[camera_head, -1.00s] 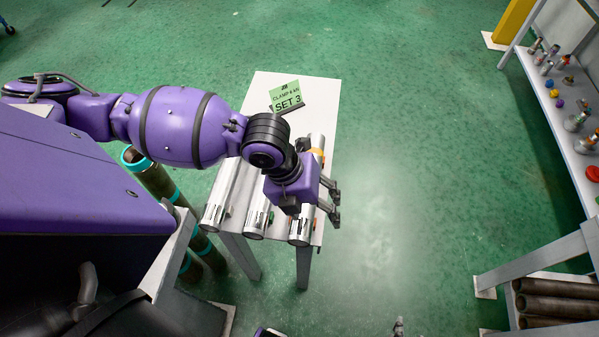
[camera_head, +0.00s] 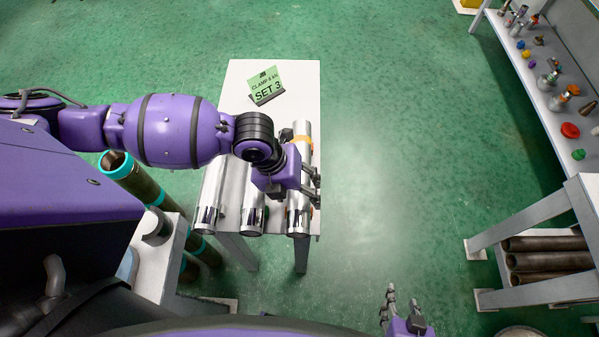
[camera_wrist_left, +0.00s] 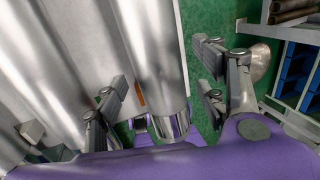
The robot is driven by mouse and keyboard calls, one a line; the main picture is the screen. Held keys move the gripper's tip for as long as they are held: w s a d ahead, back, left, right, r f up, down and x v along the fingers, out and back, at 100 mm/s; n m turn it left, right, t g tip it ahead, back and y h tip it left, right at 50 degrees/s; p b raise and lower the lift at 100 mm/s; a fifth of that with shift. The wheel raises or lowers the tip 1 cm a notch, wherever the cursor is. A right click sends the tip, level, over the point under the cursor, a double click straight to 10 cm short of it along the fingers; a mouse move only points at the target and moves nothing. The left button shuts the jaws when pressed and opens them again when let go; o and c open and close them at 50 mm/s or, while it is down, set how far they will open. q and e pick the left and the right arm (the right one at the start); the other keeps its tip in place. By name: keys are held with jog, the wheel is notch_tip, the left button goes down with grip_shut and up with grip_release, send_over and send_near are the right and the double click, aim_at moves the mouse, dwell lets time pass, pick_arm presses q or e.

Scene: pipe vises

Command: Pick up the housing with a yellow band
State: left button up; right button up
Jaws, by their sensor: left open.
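Three silver cylindrical housings lie side by side on a white table (camera_head: 240,80). The rightmost housing (camera_head: 298,216) carries a yellow-orange band (camera_head: 302,143) towards its far end. My left gripper (camera_head: 313,183) is open over this housing, between the band and the near end, and hides part of it. In the left wrist view my left gripper (camera_wrist_left: 160,95) has its fingers apart, on either side of a silver housing (camera_wrist_left: 155,50). I cannot tell whether they touch it. My right gripper (camera_head: 402,308) shows at the bottom edge, away from the table; its opening is unclear.
The middle housing (camera_head: 252,205) and the left housing (camera_head: 209,200) lie close beside the banded one. A green "SET 3" sign (camera_head: 265,86) stands at the table's back. A shelf (camera_head: 545,100) with small parts is at the right. The floor between is clear.

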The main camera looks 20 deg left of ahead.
pick_arm(q)
jog(key=shift+d+f, duration=0.15)
jog(key=shift+f, duration=0.25)
jog(key=shift+c, duration=0.4)
grip_shut()
jog(key=shift+r, duration=0.1)
